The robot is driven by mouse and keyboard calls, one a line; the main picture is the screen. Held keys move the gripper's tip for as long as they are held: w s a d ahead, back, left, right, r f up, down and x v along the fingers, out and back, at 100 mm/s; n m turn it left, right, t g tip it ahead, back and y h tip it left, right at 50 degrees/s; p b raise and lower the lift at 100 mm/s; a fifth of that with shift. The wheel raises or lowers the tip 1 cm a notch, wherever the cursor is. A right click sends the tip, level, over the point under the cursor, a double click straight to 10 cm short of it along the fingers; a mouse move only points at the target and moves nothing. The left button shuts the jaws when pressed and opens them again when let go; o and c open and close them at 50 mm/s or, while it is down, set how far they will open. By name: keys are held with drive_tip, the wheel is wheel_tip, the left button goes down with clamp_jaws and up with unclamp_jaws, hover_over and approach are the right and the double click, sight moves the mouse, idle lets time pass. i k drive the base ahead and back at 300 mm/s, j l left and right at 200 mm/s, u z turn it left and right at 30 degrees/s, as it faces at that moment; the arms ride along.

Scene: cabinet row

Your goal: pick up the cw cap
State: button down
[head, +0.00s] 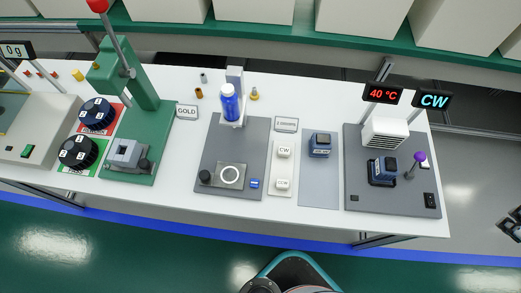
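The cw cap (284,151) is a small white block with dark "CW" lettering. It sits on the upper part of a narrow pale plate (270,172) on the white bench, in the middle of the head view. A similar white cap (282,184) with small, hard-to-read lettering sits lower on the same plate. A small labelled sign (286,124) stands just behind the plate. Nothing touches or covers the cw cap.
Left of the plate is a grey station with a blue bottle (230,103). To the right are a dark blue block (320,144) on a grey mat and a station with a purple-knobbed lever (420,156). A dark, unidentified object (511,226) is cut off at the right edge.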

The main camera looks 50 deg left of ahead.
sight(282, 151)
drive_tip(key=u, duration=1.9)
